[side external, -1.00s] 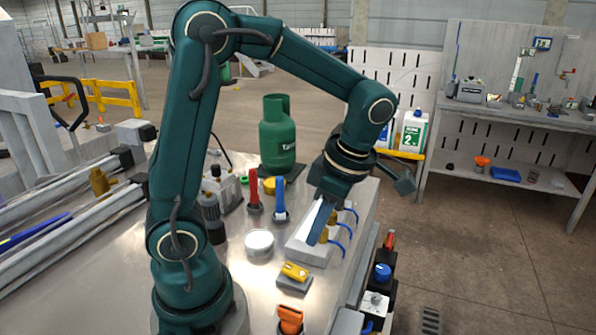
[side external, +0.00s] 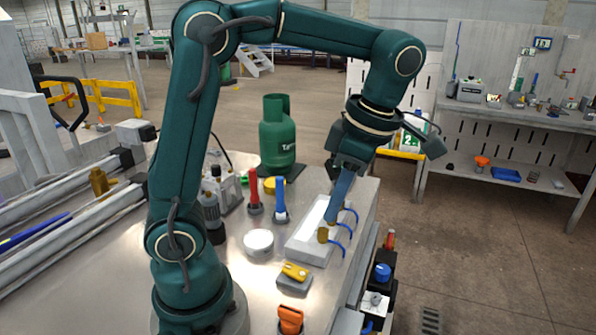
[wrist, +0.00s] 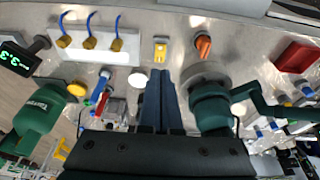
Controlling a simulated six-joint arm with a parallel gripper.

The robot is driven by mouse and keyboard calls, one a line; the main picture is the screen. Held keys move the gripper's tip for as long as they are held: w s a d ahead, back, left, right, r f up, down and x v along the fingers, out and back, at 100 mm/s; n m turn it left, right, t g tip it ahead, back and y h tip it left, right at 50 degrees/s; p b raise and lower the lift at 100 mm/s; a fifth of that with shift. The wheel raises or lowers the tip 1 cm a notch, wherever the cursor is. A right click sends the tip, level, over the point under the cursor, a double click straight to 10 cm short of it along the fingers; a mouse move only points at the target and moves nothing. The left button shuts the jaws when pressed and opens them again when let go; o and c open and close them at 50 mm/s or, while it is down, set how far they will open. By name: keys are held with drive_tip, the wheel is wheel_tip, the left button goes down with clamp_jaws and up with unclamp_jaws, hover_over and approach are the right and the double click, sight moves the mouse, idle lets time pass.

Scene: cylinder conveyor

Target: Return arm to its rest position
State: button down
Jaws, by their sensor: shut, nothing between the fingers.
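My gripper (side external: 331,215) is at the end of my dark green arm, tilted, with its blue-grey fingers pointing down and a little left. The fingers are pressed together with nothing between them. In the side view they show in front of a white block (side external: 304,246) with brass fittings and blue hoses; the fingertips appear above it, though the exact gap is hard to tell. In the wrist view the shut fingers (wrist: 159,73) are side by side at the middle, and the white block (wrist: 105,56) is at the upper left.
A green gas cylinder (side external: 277,138) stands behind the block. Red- and blue-handled valves (side external: 279,205), a white round lid (side external: 258,243), a yellow-topped switch (side external: 295,271) and an orange part (side external: 290,319) sit on the metal table. The air above the table is open.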

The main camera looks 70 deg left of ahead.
drive_tip(key=s+d+m+t+h, duration=0.1)
drive_tip(key=s+m+t, duration=0.2)
drive_tip(key=m, duration=1)
drive_tip(key=s+d+m+t+h, duration=0.1)
drive_tip(key=m+t, duration=0.3)
drive_tip(key=m, duration=1)
drive_tip(key=shift+s+d+f+t, duration=0.4)
drive_tip(key=shift+s+d, duration=0.05)
drive_tip(key=shift+s, duration=0.45)
